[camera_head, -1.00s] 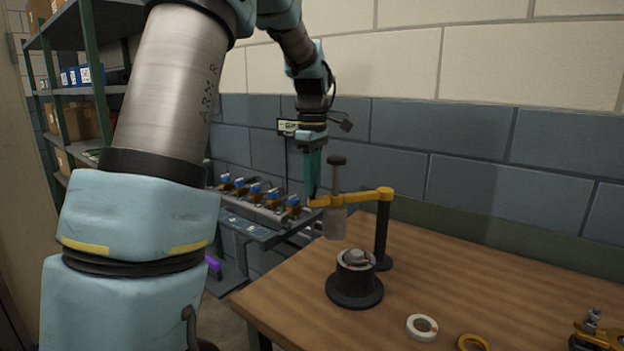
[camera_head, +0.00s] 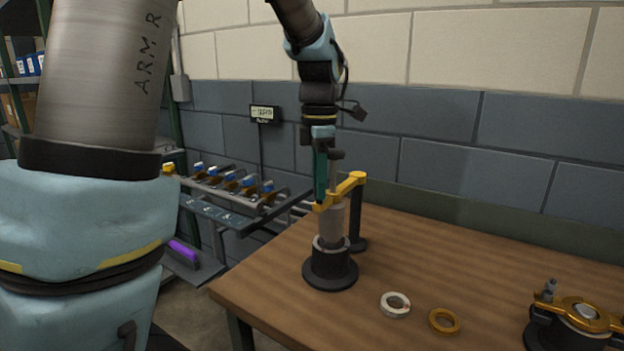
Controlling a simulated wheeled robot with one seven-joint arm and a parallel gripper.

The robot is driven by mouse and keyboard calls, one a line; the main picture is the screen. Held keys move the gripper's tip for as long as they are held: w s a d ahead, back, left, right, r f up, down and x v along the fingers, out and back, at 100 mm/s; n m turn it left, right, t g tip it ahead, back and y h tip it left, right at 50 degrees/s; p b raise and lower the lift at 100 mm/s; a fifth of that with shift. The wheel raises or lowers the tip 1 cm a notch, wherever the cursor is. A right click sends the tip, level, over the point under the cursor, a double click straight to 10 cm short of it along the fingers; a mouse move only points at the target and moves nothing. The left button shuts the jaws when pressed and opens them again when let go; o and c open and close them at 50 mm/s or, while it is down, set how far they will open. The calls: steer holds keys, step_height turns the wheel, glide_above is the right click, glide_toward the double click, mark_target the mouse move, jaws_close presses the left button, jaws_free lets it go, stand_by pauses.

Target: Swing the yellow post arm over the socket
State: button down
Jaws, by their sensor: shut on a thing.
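The yellow post arm (camera_head: 346,189) reaches from the top of a dark upright post (camera_head: 357,226) toward the front left. A grey cylinder (camera_head: 332,221) with a dark-knobbed rod (camera_head: 336,170) hangs at its free end. The black socket (camera_head: 329,270) stands on the wooden table below. The cylinder appears above the socket in this view; I cannot tell whether its lower end touches the socket. My gripper (camera_head: 321,201) points down and is shut on the free end of the yellow arm. Its fingertips are partly merged with the arm.
A white ring (camera_head: 395,305) and a yellow ring (camera_head: 444,321) lie on the wooden table (camera_head: 440,265). A dark fixture with a gold top (camera_head: 584,312) stands at the right. A rack with several blue-topped parts (camera_head: 230,184) is behind left. The table's middle right is clear.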

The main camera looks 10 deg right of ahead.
steer(key=shift+s+d, duration=0.1)
steer(key=shift+d, duration=0.05)
steer(key=c, duration=0.7)
jaws_free()
step_height(320, 180, up, 11)
steer(key=shift+f+b, duration=0.1)
steer(key=shift+b, duration=0.75)
steer(key=w+a+f+m, duration=0.1)
steer(key=a+f+m, duration=0.8)
steer(key=a+f, duration=0.35)
steer(key=s+a+f+m, duration=0.2)
steer(key=a+f+m, duration=0.1)
steer(key=s+a+f+m+t, duration=0.1)
steer(key=s+a+f+m, duration=0.1)
steer(key=a+f+m, duration=0.1)
steer(key=s+a+f+m, duration=0.3)
steer(key=a+f, duration=0.1)
steer(key=a, duration=0.1)
steer(key=shift+f+m+t, duration=0.3)
steer(key=shift+m, duration=0.1)
